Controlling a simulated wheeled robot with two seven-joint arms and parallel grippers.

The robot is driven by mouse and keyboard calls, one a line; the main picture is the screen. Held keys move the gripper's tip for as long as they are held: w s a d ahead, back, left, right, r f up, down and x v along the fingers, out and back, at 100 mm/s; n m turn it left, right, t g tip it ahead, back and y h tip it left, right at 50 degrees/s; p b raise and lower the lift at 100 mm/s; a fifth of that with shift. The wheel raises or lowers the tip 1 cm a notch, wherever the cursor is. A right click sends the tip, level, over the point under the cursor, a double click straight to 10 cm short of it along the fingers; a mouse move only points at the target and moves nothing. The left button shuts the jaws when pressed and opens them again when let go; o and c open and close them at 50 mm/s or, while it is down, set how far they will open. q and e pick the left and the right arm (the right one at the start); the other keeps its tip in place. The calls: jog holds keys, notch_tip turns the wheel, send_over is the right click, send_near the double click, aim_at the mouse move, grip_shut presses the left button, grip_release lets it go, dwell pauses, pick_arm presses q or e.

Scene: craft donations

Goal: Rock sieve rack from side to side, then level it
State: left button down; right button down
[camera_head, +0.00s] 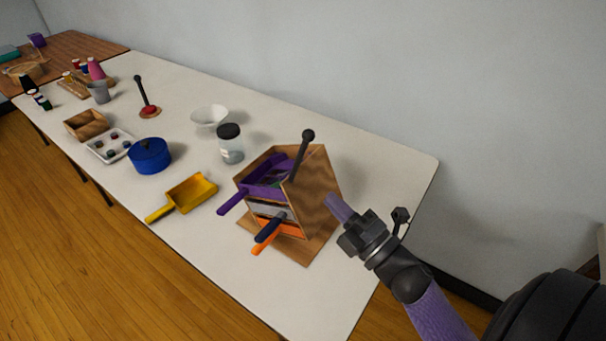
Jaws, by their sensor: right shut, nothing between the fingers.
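The sieve rack (318,192) is a wooden frame on a flat wooden base (307,253), on the near right part of the white table. It holds a purple sieve (265,182) on top, a dark blue-handled one (271,227) below and an orange one (290,229) at the bottom. Their handles point to the lower left. A dark lever with a round knob (308,135) rises at the rack. Whether the rack is level is hard to tell. My right gripper (333,201) is shut and empty, its purple fingertips close to the rack's right side; contact is unclear. My left gripper is not in view.
A yellow scoop (192,192), a lidded jar (231,149), a white bowl (209,117) and a blue pot (150,157) stand left of the rack. The white table (385,170) is bare at right, with a wall behind it.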

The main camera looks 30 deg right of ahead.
aim_at(296, 164)
jog(key=x, duration=0.7)
jog(key=shift+w, duration=0.25)
jog(key=r+p, duration=0.1)
jog(key=p, duration=0.1)
jog(key=w+r+g+p, duration=0.1)
jog(key=p, duration=0.1)
jog(key=shift+w+a+r+p, duration=0.1)
jog(key=shift+w+a+p, duration=0.25)
jog(key=shift+p, duration=0.05)
jog(key=shift+w+a+n+g+p, duration=0.1)
jog(key=shift+w+n+g+p, duration=0.05)
jog(key=shift+n+g+p, duration=0.2)
jog(key=shift+f, duration=0.35)
